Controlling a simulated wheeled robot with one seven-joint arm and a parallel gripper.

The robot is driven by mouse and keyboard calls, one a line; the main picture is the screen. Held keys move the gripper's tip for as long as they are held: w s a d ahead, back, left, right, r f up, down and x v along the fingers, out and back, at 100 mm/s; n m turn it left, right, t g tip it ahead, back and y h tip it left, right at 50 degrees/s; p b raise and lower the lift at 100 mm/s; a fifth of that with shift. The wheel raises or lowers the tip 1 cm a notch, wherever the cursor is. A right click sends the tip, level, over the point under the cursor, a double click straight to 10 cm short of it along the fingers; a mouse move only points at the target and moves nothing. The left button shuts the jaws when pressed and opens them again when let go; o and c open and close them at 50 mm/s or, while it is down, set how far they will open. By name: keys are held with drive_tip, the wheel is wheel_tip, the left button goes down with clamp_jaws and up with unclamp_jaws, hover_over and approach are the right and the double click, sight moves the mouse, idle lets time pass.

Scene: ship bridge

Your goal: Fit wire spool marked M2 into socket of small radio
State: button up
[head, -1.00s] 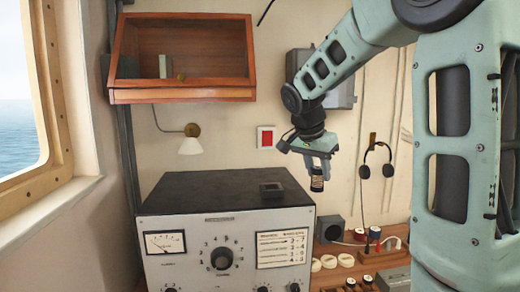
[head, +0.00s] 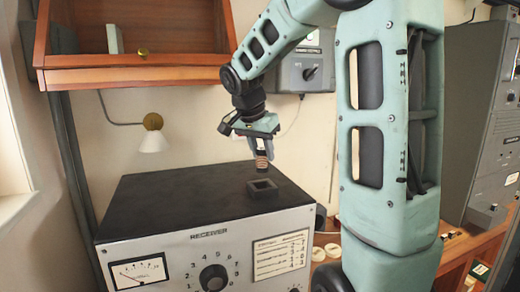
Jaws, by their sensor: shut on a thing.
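My gripper (head: 262,150) is shut on a small wire spool (head: 262,162) with a brown, banded side. It holds the spool roughly upright above the back right part of the radio's top. The spool's marking is too small to read. The radio (head: 150,205) is a grey-fronted set with a black top and the word RECEIVER on its front. A dark square socket (head: 262,188) with a raised rim stands on its top. The spool's lower end is just above the socket's far side in the picture; I cannot tell the exact gap.
A wooden cabinet (head: 140,77) hangs above left, with a white lamp (head: 153,142) below it. A grey wall box (head: 308,70) is behind my arm. White round pieces (head: 318,254) lie on the wooden desk to the right. A tall grey console (head: 480,120) stands at far right.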

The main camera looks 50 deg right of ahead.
sight(261, 167)
drive_tip(key=shift+f+b, duration=0.8)
drive_tip(key=shift+f, duration=0.8)
drive_tip(key=shift+f+b, duration=1.35)
drive_tip(key=shift+b, duration=1.15)
idle(3.9)
